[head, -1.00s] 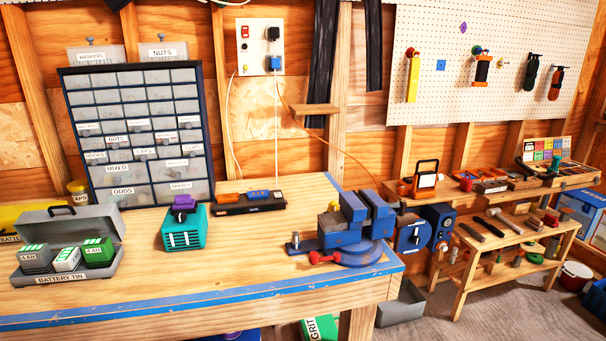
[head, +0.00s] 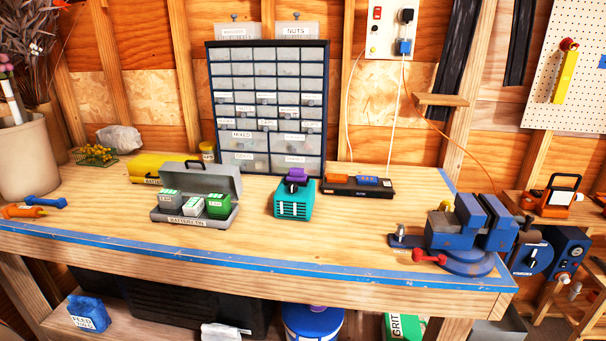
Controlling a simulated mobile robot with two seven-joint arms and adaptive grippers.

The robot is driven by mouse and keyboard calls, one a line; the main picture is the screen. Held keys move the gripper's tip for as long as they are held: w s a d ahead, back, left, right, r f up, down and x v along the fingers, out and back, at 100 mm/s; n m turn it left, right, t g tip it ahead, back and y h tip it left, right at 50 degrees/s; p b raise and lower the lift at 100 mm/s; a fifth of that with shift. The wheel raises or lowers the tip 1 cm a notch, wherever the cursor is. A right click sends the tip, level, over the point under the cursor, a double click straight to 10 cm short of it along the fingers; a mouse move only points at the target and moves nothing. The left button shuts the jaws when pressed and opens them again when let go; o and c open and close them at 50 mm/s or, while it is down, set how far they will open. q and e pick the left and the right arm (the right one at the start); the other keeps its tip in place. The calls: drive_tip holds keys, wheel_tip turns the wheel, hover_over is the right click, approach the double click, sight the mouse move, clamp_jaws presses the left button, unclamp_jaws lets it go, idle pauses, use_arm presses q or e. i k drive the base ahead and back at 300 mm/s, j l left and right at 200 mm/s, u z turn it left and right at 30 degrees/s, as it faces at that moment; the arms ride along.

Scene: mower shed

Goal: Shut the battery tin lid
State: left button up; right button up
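The grey battery tin (head: 192,218) stands on the workbench, left of the middle in the head view, with its label facing me. Its lid (head: 207,178) is open and tilted up at the back. Several batteries (head: 194,204) with green and white tops sit inside, in grey and green. Neither of my grippers is in view.
A teal device with a purple top (head: 293,200) stands right of the tin. A yellow case (head: 160,168) lies behind it. A drawer cabinet (head: 268,110) stands at the back. A blue vise (head: 462,235) is at the right end. The bench front (head: 290,246) is clear.

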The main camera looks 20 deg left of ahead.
sight(198, 179)
drive_tip(key=u, duration=1.4)
